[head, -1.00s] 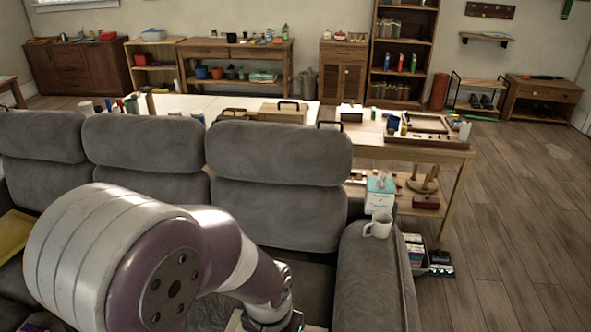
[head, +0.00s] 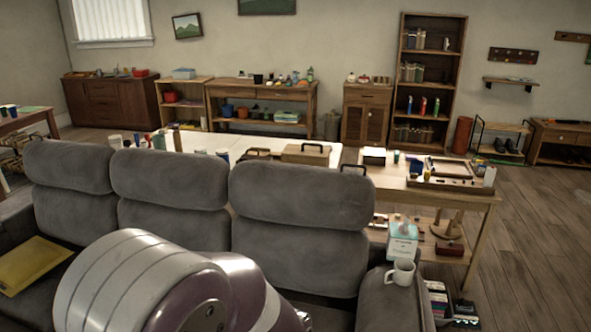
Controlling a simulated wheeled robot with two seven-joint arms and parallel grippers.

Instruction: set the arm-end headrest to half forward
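The grey sofa has three headrests along its back. The arm-end headrest (head: 302,208) is the right one, next to the sofa arm (head: 392,302) with the mug. It stands roughly upright above its backrest (head: 300,258), with a seam between them. Its exact tilt is hard to tell from here. The middle headrest (head: 170,177) and the left headrest (head: 68,163) stand in a similar pose. One of my arms crosses the bottom of the picture in front of the sofa, below the headrests and apart from them. Neither gripper shows.
A white mug (head: 400,272) stands on the sofa arm, with a tissue box (head: 402,241) just behind it. A yellow envelope (head: 31,263) lies on the left seat. A wooden table (head: 440,190) with several items stands behind the sofa. Open floor lies at the right.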

